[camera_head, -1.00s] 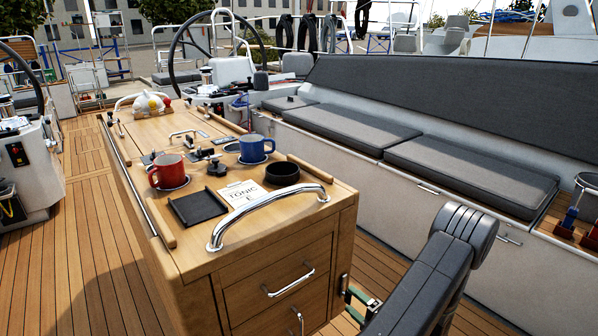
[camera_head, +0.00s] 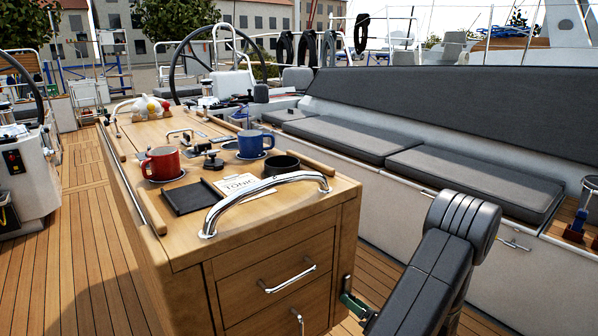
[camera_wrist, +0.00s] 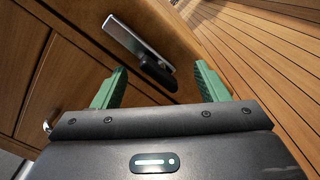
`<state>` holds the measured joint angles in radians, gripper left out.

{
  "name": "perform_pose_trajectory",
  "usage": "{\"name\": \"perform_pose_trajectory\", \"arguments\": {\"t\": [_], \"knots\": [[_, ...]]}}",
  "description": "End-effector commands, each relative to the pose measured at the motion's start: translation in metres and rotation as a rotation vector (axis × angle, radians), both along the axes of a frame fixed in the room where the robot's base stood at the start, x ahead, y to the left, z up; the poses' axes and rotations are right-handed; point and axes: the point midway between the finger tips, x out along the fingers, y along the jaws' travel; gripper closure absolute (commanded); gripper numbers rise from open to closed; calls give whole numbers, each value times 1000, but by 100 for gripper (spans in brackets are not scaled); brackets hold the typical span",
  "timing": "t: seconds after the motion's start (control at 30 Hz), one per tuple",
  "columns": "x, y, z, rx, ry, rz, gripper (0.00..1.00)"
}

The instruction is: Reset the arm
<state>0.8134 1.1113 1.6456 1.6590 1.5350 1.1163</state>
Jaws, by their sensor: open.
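My gripper (camera_head: 354,304) is low at the right side of the wooden console (camera_head: 275,240), partly hidden behind my dark arm. In the wrist view its two green fingers (camera_wrist: 161,68) are spread apart with nothing held between them. A metal fitting with a black end (camera_wrist: 139,42) sits on the wood just beyond the fingertips; the black end shows between the fingers. I cannot tell whether they touch.
On the console top stand a red mug (camera_head: 162,163), a blue mug (camera_head: 255,143), a black bowl (camera_head: 280,167) and a black tray (camera_head: 189,197). A metal rail (camera_head: 262,188) crosses its near end. A grey cushioned bench (camera_head: 470,180) is on the right. Planked deck (camera_head: 75,240) is open on the left.

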Motion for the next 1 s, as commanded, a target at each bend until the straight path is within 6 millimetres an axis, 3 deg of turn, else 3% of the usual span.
{"name": "perform_pose_trajectory", "arguments": {"t": [1.0], "knots": [[0, 0, -4, -484, -378, 1, 33]]}}
